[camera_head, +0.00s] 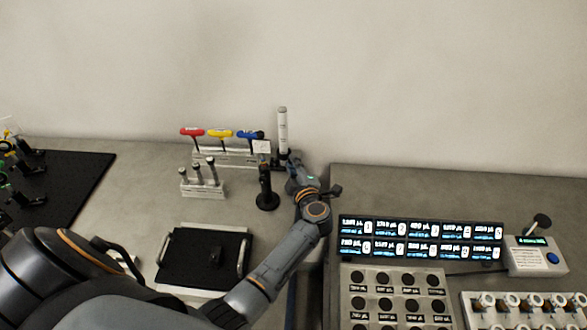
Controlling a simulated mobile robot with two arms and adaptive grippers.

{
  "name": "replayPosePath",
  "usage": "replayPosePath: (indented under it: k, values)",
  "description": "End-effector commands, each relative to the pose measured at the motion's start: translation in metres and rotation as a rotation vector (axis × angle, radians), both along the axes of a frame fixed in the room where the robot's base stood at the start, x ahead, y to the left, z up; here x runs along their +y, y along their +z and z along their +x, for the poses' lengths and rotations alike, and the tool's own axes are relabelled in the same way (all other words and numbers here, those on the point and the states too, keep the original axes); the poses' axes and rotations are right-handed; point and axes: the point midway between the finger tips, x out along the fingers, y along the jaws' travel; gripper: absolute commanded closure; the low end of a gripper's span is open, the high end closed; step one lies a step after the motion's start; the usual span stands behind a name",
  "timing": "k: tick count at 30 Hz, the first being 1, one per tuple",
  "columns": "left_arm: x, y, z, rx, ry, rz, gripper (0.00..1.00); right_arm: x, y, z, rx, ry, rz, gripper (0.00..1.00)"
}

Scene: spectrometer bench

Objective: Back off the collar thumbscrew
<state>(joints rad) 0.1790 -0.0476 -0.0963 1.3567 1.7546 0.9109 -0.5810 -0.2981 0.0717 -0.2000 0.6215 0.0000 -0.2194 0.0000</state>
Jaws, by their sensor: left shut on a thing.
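My left gripper (293,163) reaches in over the bench to the foot of an upright white post (283,130). It is shut at the dark collar (283,155) low on that post. The thing between its fingers is very small and mostly hidden by the gripper; by its place it is the collar thumbscrew. A short black post holder (265,187) with a round foot stands just left of the gripper, apart from it. My right gripper is not in view.
A rack (232,158) holds red, yellow and blue T-handle drivers behind. A smaller stand (202,188) holds short tools. A black-matted tray (170,268) lies in front. At the right are lit displays (420,240), a round-holed panel (398,295) and a blue-button box (538,257).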

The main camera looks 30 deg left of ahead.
Motion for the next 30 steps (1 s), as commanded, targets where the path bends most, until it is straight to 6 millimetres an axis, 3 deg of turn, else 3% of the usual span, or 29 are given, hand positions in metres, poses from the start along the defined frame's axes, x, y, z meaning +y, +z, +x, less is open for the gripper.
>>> replayPosePath:
  k: [1,12,30]
  values:
    - [0.001,-0.006,-0.001,-0.032,0.002,-0.016,1.0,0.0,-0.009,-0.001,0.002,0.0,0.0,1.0]
    - [0.001,-0.006,-0.001,-0.242,0.001,-0.109,1.0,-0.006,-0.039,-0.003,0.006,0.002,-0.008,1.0]
    - [0.001,-0.002,0.0,-0.314,0.0,-0.14,1.0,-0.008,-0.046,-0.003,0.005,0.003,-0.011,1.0]
